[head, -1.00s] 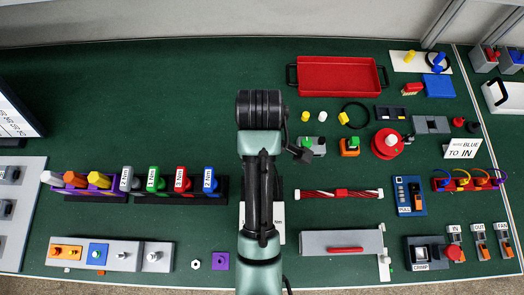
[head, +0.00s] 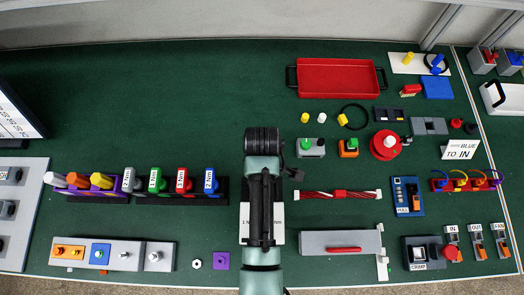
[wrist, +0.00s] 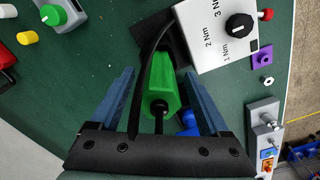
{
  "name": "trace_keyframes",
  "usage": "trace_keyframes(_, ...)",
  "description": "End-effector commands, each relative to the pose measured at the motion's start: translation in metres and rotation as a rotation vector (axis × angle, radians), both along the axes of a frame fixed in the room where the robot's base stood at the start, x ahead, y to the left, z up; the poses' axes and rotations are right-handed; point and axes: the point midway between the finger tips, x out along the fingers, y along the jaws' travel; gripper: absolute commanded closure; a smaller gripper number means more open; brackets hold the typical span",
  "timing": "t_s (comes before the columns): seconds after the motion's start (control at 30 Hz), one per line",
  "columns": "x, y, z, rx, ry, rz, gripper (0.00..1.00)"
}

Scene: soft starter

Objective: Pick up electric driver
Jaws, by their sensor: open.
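In the wrist view, a green tool body with a black front end, which I take for the electric driver (wrist: 162,88), lies below my gripper (wrist: 159,74). My two blue fingers stand apart, one on each side of it, and I cannot tell whether they touch it. A black cable runs beside the green body. A white box (wrist: 215,32) with a black knob and 1, 2 and 3 Nm marks stands right beside it. In the head view my arm covers the driver and my gripper; only edges of the white box (head: 279,222) show.
A rack (head: 222,192) of grey, green, red and blue Nm-labelled handles stands just left of my arm. A red-and-white cable bundle (head: 338,195) and a grey block (head: 335,242) lie to the right. A red tray (head: 338,78) sits at the back. The green mat at back left is clear.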

Motion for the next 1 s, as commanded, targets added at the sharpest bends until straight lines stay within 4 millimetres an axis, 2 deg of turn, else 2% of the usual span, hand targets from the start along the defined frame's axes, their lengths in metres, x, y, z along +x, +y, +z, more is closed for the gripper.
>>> trace_keyframes(0.1,0.000,0.000,0.000,0.000,0.000,0.000,0.22)
trace_keyframes(0.53,0.000,0.000,0.000,0.000,0.000,0.000,1.00)
trace_keyframes(0.83,0.001,0.000,0.002,0.001,-0.003,0.000,1.00)
trace_keyframes(1.0,0.002,0.000,0.016,0.000,-0.007,-0.001,1.00)
